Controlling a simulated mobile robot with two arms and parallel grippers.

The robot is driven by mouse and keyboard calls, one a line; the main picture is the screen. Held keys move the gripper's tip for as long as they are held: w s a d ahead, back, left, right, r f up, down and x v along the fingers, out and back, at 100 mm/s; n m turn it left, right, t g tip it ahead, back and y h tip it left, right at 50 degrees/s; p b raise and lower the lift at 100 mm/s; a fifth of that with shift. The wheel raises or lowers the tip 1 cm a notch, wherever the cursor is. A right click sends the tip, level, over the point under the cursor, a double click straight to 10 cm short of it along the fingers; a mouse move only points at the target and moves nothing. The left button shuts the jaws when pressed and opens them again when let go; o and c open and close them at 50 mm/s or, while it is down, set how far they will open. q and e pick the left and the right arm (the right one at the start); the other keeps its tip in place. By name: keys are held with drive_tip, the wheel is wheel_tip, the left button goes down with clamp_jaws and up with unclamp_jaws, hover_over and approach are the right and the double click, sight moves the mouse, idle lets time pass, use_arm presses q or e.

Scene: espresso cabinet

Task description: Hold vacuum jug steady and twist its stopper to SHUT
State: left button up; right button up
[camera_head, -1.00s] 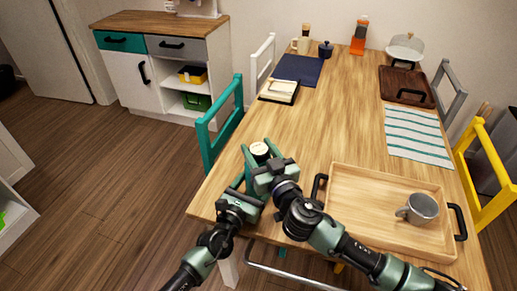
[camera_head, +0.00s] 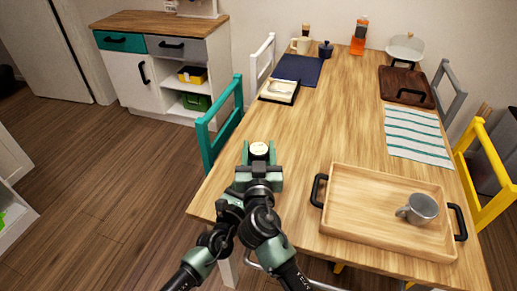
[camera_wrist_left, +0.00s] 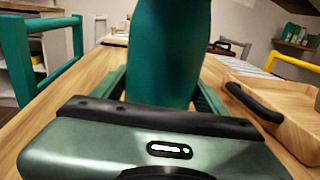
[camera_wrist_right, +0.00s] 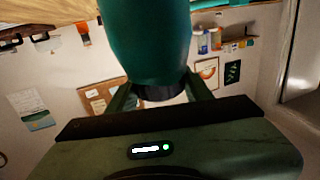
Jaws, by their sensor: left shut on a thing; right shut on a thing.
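The vacuum jug (camera_wrist_left: 168,50) has a teal body and stands upright in the left wrist view. My left gripper (camera_wrist_left: 165,88) is shut on its body, one finger on each side. The stopper (camera_head: 259,149) shows as a pale round top with a dark rim in the head view. My right gripper (camera_head: 259,156) is shut on the stopper from the near side. In the right wrist view, the jug looks upside down and the fingers flank its dark collar (camera_wrist_right: 163,92). In the head view my right gripper hides most of the jug and my left gripper. The SHUT mark is unreadable.
A wooden tray (camera_head: 350,238) with black handles and a grey mug (camera_head: 418,209) lies right of the jug. A teal chair (camera_head: 222,125) stands at the table's left edge. The table (camera_head: 330,120) beyond the jug is clear up to the dark notebook tray (camera_head: 279,92).

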drive_tip(key=o, duration=1.4)
drive_tip(key=shift+c, duration=0.2)
drive_tip(key=s, duration=1.2)
